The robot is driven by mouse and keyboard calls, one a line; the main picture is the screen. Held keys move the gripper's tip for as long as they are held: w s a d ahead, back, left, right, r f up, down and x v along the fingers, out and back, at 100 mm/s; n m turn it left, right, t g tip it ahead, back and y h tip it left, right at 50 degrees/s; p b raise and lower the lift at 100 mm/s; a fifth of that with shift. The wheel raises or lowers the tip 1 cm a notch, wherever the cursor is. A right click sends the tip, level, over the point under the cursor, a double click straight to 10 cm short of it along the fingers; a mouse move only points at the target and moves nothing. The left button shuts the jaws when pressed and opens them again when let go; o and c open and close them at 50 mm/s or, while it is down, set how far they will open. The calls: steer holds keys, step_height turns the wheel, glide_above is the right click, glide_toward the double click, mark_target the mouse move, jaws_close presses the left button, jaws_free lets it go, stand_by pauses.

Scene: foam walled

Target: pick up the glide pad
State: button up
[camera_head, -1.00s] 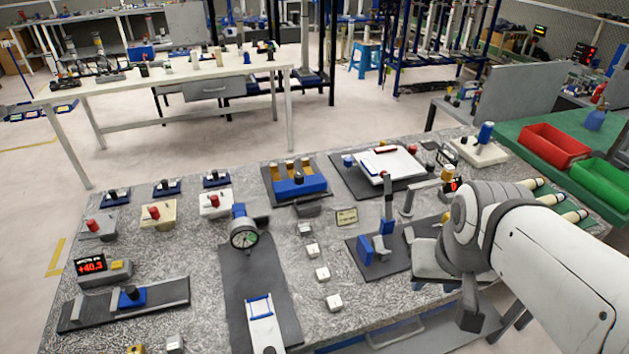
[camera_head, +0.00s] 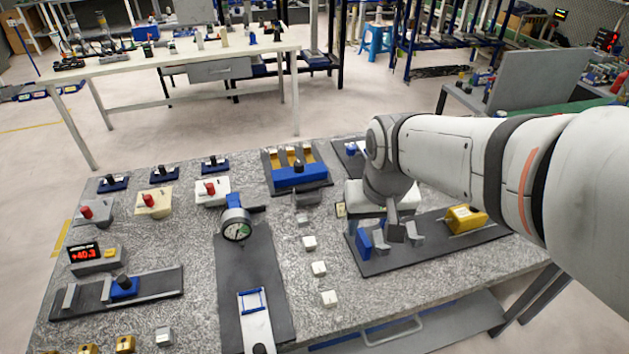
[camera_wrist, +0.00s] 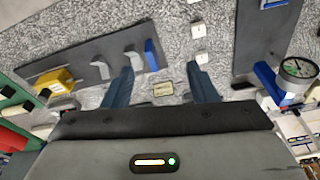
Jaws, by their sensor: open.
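My gripper (camera_wrist: 163,88) is open and empty, its two blue-grey fingers apart above the speckled stone table. No thing in view is plainly marked as the glide pad. Small pale square blocks stand in a row on the stone in the head view, one of them near the middle (camera_head: 319,268). In the wrist view a block (camera_wrist: 201,57) lies just beyond the right fingertip, and another (camera_wrist: 198,29) is farther up. A small framed label plate (camera_wrist: 162,89) lies between the fingers in the picture.
A dark plate with a blue upright (camera_head: 364,243) and a yellow block (camera_head: 465,218) lies beside my gripper. A dial gauge (camera_head: 237,229) stands on a long dark plate to the left. A blue fixture (camera_head: 300,175) stands behind. Bare stone surrounds the pale blocks.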

steer(key=w+a+f+n+g, duration=0.1)
steer(key=w+a+f, duration=0.5)
steer(key=w, duration=0.3)
steer(key=n+g, duration=0.1)
glide_above(310, 241)
steer(key=f, duration=0.6)
steer(key=shift+w+a+b, duration=0.15)
steer(key=shift+w+b, duration=0.05)
steer(key=shift+b, duration=0.15)
steer(key=shift+w+a+f, duration=0.1)
steer(key=shift+a+f, duration=0.1)
steer(key=shift+f, duration=0.05)
steer(key=f, duration=0.5)
steer(key=f+p, duration=0.1)
steer(key=f, duration=0.1)
steer(key=shift+s+d+f, duration=0.25)
steer(key=shift+d+f, duration=0.1)
steer(key=shift+c, duration=0.3)
steer(key=c, duration=1)
